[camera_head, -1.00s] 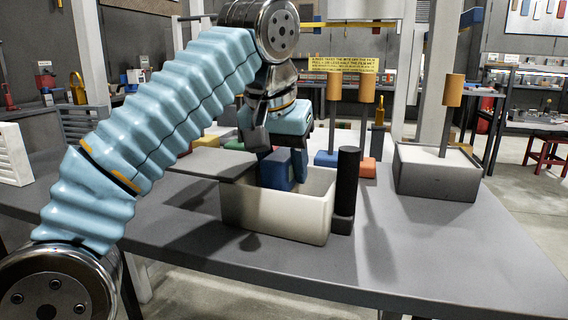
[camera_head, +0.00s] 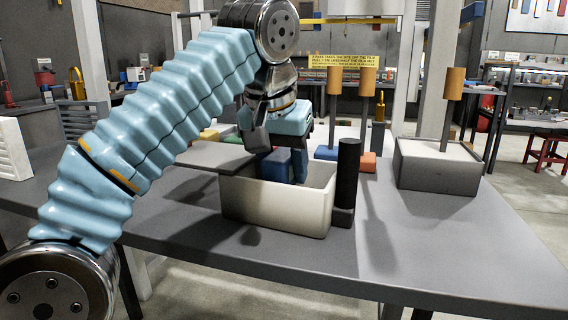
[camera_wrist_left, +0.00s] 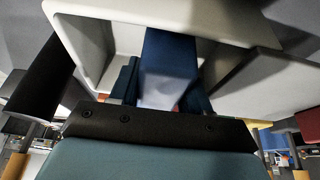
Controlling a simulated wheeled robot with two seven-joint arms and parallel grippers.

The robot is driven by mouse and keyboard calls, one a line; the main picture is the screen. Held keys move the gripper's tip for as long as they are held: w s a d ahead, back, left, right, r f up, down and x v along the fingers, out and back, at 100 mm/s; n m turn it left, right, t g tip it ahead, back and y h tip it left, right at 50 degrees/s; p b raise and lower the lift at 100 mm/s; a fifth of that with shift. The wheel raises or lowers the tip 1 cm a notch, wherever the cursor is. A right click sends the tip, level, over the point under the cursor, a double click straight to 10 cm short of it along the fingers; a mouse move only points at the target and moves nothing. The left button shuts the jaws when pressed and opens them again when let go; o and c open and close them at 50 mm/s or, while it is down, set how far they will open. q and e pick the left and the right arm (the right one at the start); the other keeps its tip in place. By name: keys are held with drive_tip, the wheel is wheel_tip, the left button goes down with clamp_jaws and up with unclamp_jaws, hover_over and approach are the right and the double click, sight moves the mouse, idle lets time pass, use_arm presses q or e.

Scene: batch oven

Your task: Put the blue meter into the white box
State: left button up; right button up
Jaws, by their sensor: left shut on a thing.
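The white box (camera_head: 275,207) stands open on the grey table. The blue meter (camera_head: 279,162) is at the box's opening, and its lower part is hidden behind the front wall. My left gripper (camera_head: 288,158) comes down from above and is shut on the meter. In the left wrist view the blue meter (camera_wrist_left: 168,72) sits between the two dark blue fingers (camera_wrist_left: 162,85), with the white box (camera_wrist_left: 98,38) around it. Whether the meter touches the box floor cannot be told. My right gripper is not in view.
A grey plate (camera_head: 205,156) lies at the box's left edge. A black cylinder (camera_head: 347,175) stands close at its right. Orange-topped posts (camera_head: 335,82) and coloured blocks stand behind. A grey bin (camera_head: 437,170) is further right. The table's front right is clear.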

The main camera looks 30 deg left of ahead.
use_arm(q)
drive_tip(key=shift+f+b, duration=0.4)
drive_tip(key=shift+f, duration=0.15)
idle(0.4)
drive_tip(key=o, duration=1.2)
drive_tip(key=p+v, duration=0.6)
drive_tip(key=v, duration=0.5)
drive_tip(key=shift+r, duration=0.1)
drive_tip(key=shift+s+r+p, duration=0.25)
drive_tip(key=shift+r+p, duration=0.15)
drive_tip(key=shift+p, duration=0.1)
